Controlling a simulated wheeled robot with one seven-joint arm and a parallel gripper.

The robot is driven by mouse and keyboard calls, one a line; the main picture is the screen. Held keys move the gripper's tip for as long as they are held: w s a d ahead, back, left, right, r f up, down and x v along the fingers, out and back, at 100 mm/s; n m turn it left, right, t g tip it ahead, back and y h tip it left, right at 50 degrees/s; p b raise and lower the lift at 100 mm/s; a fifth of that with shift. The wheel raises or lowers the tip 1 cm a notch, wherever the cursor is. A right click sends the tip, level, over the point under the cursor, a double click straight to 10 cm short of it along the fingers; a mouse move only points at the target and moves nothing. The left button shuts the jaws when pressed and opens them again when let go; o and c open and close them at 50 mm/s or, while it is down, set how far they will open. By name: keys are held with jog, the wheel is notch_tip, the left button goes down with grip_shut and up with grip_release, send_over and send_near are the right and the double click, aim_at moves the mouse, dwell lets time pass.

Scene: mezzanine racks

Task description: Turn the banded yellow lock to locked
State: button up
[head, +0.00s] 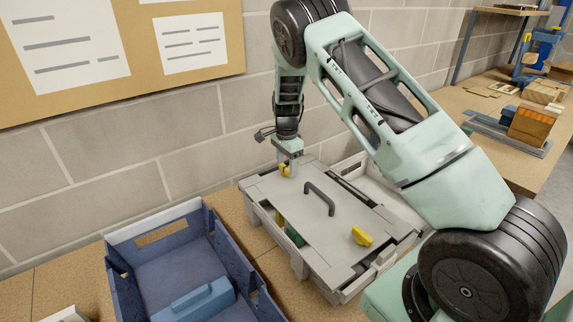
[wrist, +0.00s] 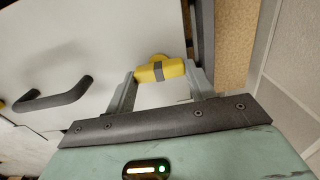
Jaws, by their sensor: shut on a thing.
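The banded yellow lock (wrist: 160,71) is a yellow knob with a grey band, on the pale grey lid (wrist: 90,40) near its edge. My gripper (wrist: 160,78) is shut on it, one finger at each end of the knob. In the head view the lock (head: 285,170) shows as a small yellow patch under my gripper (head: 288,166), at the lid's far left corner. A second yellow lock (head: 361,236) with no band that I can see sits at the lid's near right side. A dark handle (head: 320,197) stands between them. I cannot tell whether the banded lock is locked.
The lid covers a grey crate (head: 298,265) on the wooden bench. A blue open bin (head: 118,285) with a blue block inside stands to the left. A block wall with a notice board (head: 190,72) is behind. Wooden pieces (head: 530,122) lie on the bench at the right.

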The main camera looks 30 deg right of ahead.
jog(key=o, duration=1.4)
notch_tip(320, 180, up, 17)
jog(key=b, duration=0.4)
jog(key=shift+r, duration=0.2)
